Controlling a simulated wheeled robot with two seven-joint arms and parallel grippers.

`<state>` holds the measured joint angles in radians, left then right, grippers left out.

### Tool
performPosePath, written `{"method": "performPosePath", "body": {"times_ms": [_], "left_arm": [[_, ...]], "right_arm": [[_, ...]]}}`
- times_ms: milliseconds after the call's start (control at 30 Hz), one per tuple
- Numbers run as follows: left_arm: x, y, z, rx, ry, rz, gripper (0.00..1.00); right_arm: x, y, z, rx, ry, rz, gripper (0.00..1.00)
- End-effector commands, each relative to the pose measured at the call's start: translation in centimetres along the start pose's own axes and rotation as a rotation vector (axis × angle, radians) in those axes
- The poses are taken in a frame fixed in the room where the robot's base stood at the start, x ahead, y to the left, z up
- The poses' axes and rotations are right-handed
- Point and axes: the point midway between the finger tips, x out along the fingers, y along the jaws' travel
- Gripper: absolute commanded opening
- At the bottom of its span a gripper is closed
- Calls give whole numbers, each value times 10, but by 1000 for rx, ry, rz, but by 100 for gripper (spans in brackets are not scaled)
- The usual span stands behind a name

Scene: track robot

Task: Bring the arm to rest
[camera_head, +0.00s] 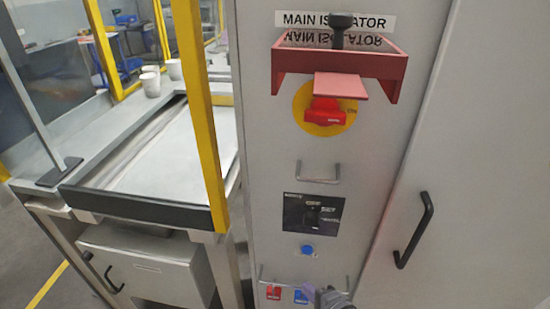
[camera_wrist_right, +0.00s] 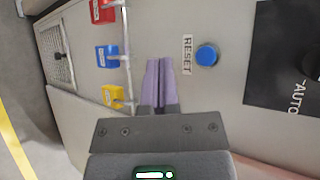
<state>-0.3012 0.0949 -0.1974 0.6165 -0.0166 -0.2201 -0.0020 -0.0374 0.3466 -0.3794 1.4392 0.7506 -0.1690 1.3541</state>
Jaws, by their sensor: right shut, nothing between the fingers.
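My right gripper (camera_wrist_right: 158,70) is shut and empty, its two purple fingers together in the right wrist view. It is in front of the grey cabinet panel, beside the blue RESET button (camera_wrist_right: 207,55) and near the rail with coloured padlocks. The blue button also shows in the head view (camera_head: 307,249), above the gripper. Whether the fingers touch the panel I cannot tell. My left gripper is not in view.
A red padlock (camera_wrist_right: 103,10), a blue one (camera_wrist_right: 107,56) and a yellow one (camera_wrist_right: 112,96) hang on the rail. A red isolator switch (camera_head: 325,112) sits under a red guard. A black door handle (camera_head: 414,230) sticks out at right. A yellow post (camera_head: 199,110) stands left.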

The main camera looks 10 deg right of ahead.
Motion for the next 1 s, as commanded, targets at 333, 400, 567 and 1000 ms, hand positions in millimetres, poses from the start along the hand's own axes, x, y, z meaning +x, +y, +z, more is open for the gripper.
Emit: {"method": "performPosePath", "body": {"times_ms": [333, 400, 567, 1000], "left_arm": [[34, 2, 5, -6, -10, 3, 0], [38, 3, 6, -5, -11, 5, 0], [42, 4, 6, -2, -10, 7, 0], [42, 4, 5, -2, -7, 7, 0]], "right_arm": [[-98, 306, -42, -1088, -161, 780, 0], [-133, 349, -35, -1255, -315, 893, 0], [-184, 397, -20, -1462, -576, 1006, 0], [-192, 402, -18, -1499, -623, 1016, 0]]}}
